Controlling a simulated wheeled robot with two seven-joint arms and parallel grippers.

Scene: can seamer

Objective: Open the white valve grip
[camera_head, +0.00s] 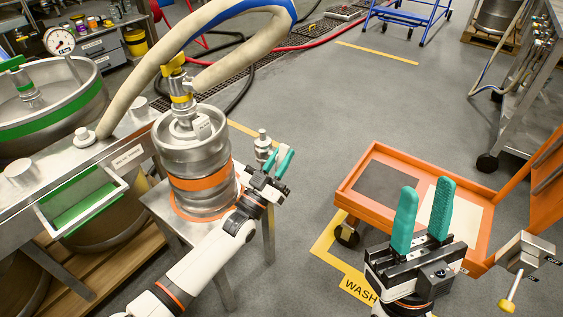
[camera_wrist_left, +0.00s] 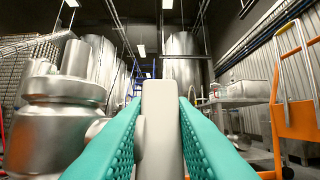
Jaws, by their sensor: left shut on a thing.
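The white valve grip (camera_wrist_left: 162,130) is a pale upright block in the middle of the left wrist view. It stands between the two teal fingers of my left gripper (camera_head: 279,159), which is shut on it. A rounded stub shows at the block's left side, towards a metal fitting (camera_wrist_left: 60,110). In the head view the gripper is just right of the steel keg (camera_head: 195,150), beside a small metal fitting (camera_head: 263,143); the grip itself is not clear there. My right gripper (camera_head: 427,188) is open and empty, its teal fingers pointing up.
An orange cart (camera_head: 352,184) with a dark mat and a pale mat stands behind my right gripper. A hose (camera_head: 145,75) arches over the keg from the left bench. A green-lined tray (camera_head: 85,205) is at left. The floor between keg and cart is clear.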

